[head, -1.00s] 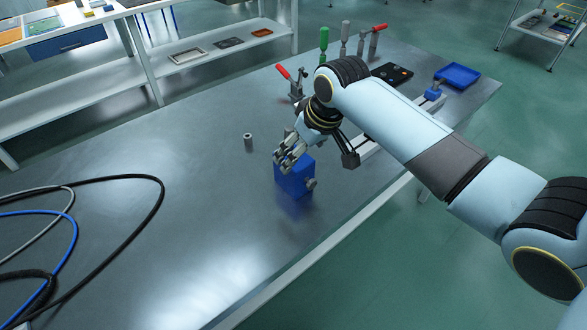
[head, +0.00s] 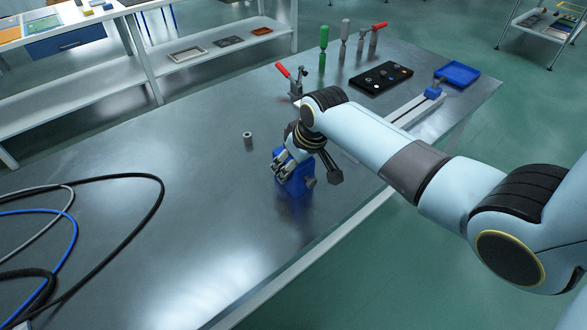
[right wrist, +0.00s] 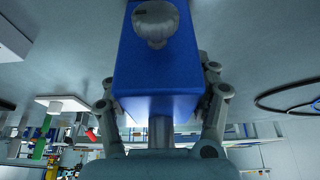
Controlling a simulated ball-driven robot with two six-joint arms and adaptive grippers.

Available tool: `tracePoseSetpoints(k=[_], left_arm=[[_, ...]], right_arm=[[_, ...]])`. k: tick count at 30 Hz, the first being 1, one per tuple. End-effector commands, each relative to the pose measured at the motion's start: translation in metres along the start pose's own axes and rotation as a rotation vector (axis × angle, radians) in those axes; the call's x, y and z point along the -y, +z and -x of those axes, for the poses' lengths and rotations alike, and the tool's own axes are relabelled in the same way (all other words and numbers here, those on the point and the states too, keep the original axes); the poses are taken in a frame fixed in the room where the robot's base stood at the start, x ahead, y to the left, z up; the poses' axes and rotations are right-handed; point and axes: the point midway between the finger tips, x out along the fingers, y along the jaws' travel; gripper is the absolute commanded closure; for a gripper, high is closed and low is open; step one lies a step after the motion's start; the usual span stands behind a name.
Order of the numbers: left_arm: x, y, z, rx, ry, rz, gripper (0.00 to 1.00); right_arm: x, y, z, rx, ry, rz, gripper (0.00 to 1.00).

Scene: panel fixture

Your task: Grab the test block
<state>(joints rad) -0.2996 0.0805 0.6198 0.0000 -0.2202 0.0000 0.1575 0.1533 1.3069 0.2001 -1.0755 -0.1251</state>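The test block is a blue block (head: 297,185) with a grey knob on its side, standing on the grey table near its front edge. It fills the middle of the right wrist view (right wrist: 155,70), knob at the top of that picture, with a grey post on the side towards my palm. My right gripper (head: 284,168) is over the block. Its fingers stand on either side of it in the right wrist view (right wrist: 160,95), looking open; firm contact does not show. The gripper partly hides the block in the head view. My left gripper is not in view.
A small grey cylinder (head: 248,139) stands left of the block. Black and blue cables (head: 160,195) lie at the left. Toggle clamps (head: 297,84), a black tray of parts (head: 381,77) and a blue tray (head: 459,74) are further back.

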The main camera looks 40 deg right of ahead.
Motion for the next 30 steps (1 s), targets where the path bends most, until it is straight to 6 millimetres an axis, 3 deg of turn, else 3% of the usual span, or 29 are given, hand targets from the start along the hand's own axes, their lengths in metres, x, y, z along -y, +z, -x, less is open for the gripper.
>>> tracePoseSetpoints(k=[2, 13, 23, 30], left_arm=[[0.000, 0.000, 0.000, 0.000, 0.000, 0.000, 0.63], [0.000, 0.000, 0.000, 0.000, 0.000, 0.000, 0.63], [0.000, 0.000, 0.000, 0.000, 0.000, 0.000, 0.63], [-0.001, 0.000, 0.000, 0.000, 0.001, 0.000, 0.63]], right_arm=[[0.000, 0.000, 0.000, 0.000, 0.000, 0.000, 0.51], [0.000, 0.000, 0.000, 0.000, 0.000, 0.000, 0.99], [0.000, -0.003, 0.003, -0.004, 0.000, 0.000, 1.00], [0.000, -0.009, 0.019, -0.005, 0.001, 0.001, 1.00]])
